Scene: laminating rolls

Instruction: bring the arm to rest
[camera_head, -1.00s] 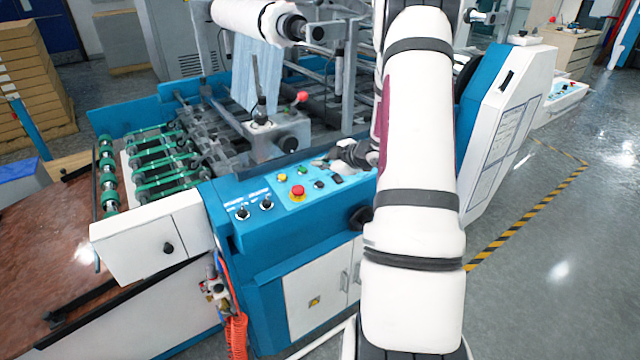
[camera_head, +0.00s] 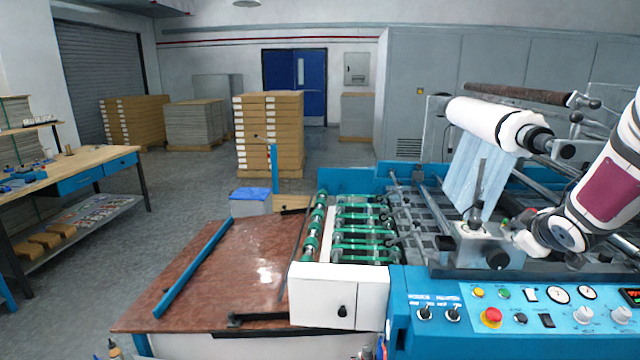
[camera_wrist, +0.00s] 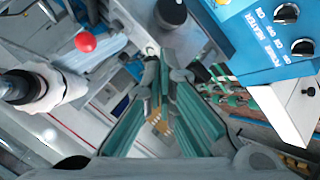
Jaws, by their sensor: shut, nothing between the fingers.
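My arm (camera_head: 606,185) enters at the right edge in the head view, bent down over the laminating machine. Its wrist end is above and behind the blue control panel (camera_head: 460,318), near a grey block with a black knob (camera_head: 497,259). My gripper is small and hard to make out there. In the wrist view my gripper (camera_wrist: 165,78) shows its fingers brought together, shut and empty. Behind the fingers are machine parts and the room. The control panel (camera_wrist: 262,42) with its knobs is at the upper right of the wrist view.
A white film roll (camera_head: 490,120) hangs above the machine beside my arm. Green-banded rollers (camera_head: 362,235) and a brown table (camera_head: 225,265) lie left. A workbench (camera_head: 75,170) stands far left, with stacked cartons (camera_head: 270,135) behind. The floor between them is clear.

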